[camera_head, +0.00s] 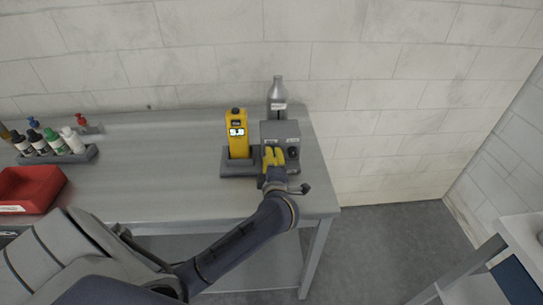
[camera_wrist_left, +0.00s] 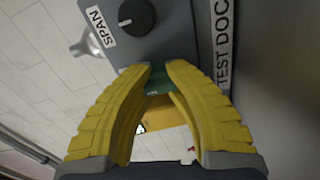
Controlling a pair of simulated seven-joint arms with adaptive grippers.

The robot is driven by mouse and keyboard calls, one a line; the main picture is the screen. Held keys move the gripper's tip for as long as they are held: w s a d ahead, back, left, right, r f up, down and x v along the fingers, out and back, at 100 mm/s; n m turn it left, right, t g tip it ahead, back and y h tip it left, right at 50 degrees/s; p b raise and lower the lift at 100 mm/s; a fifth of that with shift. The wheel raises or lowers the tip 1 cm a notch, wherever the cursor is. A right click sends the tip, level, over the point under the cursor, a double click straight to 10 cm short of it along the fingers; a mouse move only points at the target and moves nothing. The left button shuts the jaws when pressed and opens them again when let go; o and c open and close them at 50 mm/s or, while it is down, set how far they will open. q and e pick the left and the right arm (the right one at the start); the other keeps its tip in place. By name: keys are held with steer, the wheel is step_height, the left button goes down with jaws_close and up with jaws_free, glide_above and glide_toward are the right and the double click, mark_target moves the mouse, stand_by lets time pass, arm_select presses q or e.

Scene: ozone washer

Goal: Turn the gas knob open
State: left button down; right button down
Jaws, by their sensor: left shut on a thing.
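A grey box (camera_head: 282,131) with labels and a dark knob (camera_head: 293,152) on its front stands near the table's right end. In the left wrist view that black knob (camera_wrist_left: 137,17) has a white pointer mark and a "SPAN" label beside it. My left gripper (camera_head: 273,156) has its yellow fingers at the box front, left of the black knob in the head view. In the left wrist view its fingertips (camera_wrist_left: 160,75) are closed on a green knob (camera_wrist_left: 158,81), mostly hidden by the fingers. Its turn angle cannot be told. My right gripper is not in view.
A yellow handheld device (camera_head: 238,140) stands in a grey dock (camera_head: 228,170) left of the box. A grey gas bottle (camera_head: 277,91) stands behind it. A red bin (camera_head: 32,187) and several small bottles in a rack (camera_head: 60,158) are far left. The mid-table is clear.

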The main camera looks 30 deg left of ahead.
arm_select(q)
steer(key=shift+a+r, duration=0.1)
stand_by(0.4)
steer(key=c, duration=1.3)
jaws_free()
steer(key=shift+s+d, duration=0.2)
steer(key=shift+d, duration=0.1)
steer(key=shift+o, duration=0.9)
steer(key=v, duration=1)
steer(key=shift+s, duration=0.1)
steer(key=shift+s+d, duration=0.4)
steer(key=shift+s, duration=0.1)
